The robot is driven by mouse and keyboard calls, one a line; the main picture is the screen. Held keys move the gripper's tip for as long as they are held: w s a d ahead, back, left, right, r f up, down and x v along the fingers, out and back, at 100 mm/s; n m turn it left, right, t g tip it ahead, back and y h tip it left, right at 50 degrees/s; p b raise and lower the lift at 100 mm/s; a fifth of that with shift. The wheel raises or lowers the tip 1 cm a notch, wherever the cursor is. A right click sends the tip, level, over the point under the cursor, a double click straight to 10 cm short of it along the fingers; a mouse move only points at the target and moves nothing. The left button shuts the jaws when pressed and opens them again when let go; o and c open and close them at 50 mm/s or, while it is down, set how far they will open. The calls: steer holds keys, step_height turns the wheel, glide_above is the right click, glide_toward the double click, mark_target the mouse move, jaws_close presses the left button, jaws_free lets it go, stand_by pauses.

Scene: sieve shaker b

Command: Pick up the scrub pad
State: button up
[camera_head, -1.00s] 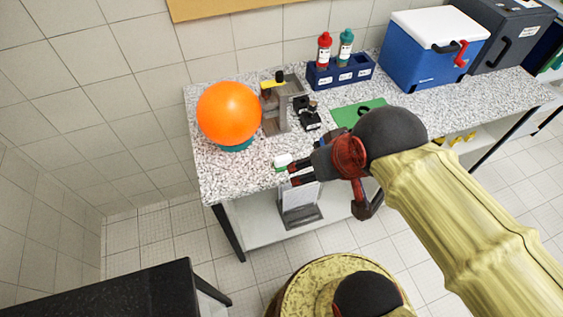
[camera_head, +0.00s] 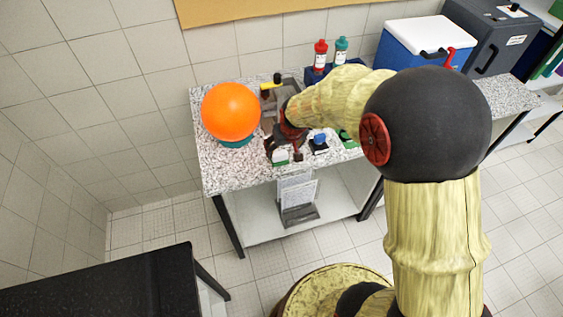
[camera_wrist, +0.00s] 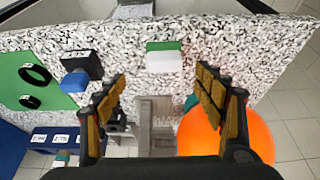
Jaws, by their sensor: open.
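The scrub pad (camera_wrist: 164,57), a small green and white block, lies on the speckled worktop (camera_wrist: 215,45) near its front edge. It also shows in the head view (camera_head: 280,158), just below my gripper (camera_head: 283,148). In the wrist view my gripper (camera_wrist: 160,76) is open and empty, its two fingers spread to either side of the pad's line. The pad lies past the fingertips, in line with the gap between them, and nothing touches it there. The exact height of my fingertips above the worktop is hard to tell.
An orange ball (camera_head: 230,111) on a teal base stands left of my gripper. A grey stand (camera_wrist: 154,120) lies behind the pad. A black block with a blue part (camera_wrist: 75,82) and a green mat (camera_wrist: 32,75) are nearby. The worktop around the pad is clear.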

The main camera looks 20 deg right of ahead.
mark_target(280, 153)
steer(key=shift+x, duration=1.2)
steer(key=x, duration=0.2)
steer(key=b+x, duration=0.1)
steer(key=x, duration=0.2)
steer(key=shift+w+a+f, duration=0.2)
steer(key=shift+a+f, duration=0.1)
steer(key=shift+a, duration=0.05)
steer(key=shift+r, duration=0.1)
steer(key=shift+c, duration=1.1)
steer(key=c, duration=1.1)
steer(key=shift+c, duration=0.4)
